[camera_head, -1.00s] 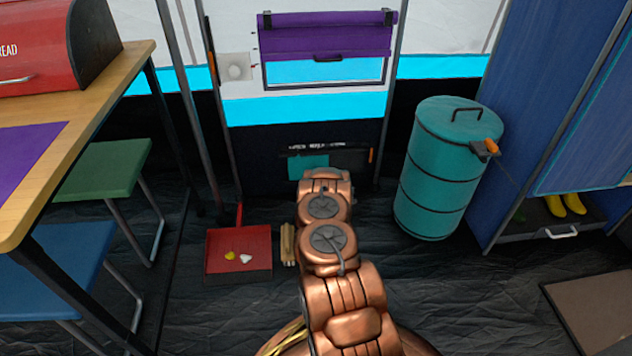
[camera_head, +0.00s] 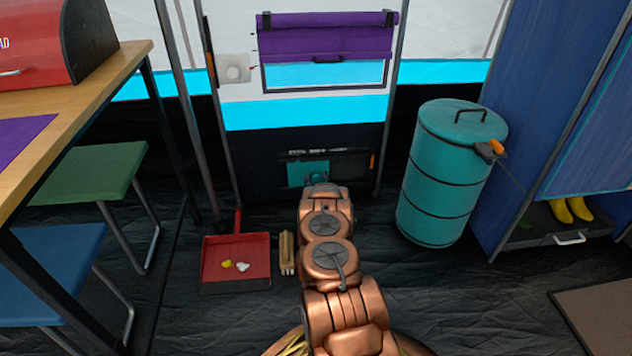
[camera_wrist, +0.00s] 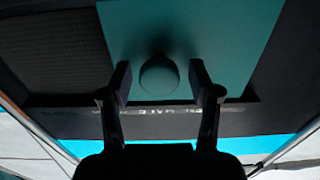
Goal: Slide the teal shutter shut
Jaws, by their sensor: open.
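The teal shutter (camera_head: 306,170) is a flat panel low on the dark tent wall. It covers the left part of a dark vent opening (camera_head: 350,165) in the head view. In the wrist view, which looks upside down, the teal panel (camera_wrist: 225,40) fills the upper middle, and dark mesh (camera_wrist: 55,60) shows to its left. A round teal knob (camera_wrist: 159,78) stands out from the panel. My gripper (camera_wrist: 160,88) is open, with one finger on each side of the knob and a gap visible on both sides. In the head view my arm hides most of the gripper.
A red dustpan (camera_head: 237,258) and a wooden bundle (camera_head: 287,252) lie on the floor left of my arm. A teal drum (camera_head: 440,185) stands to the right. A purple roll-up blind (camera_head: 325,40) hangs above. A table (camera_head: 95,85) and stools stand left.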

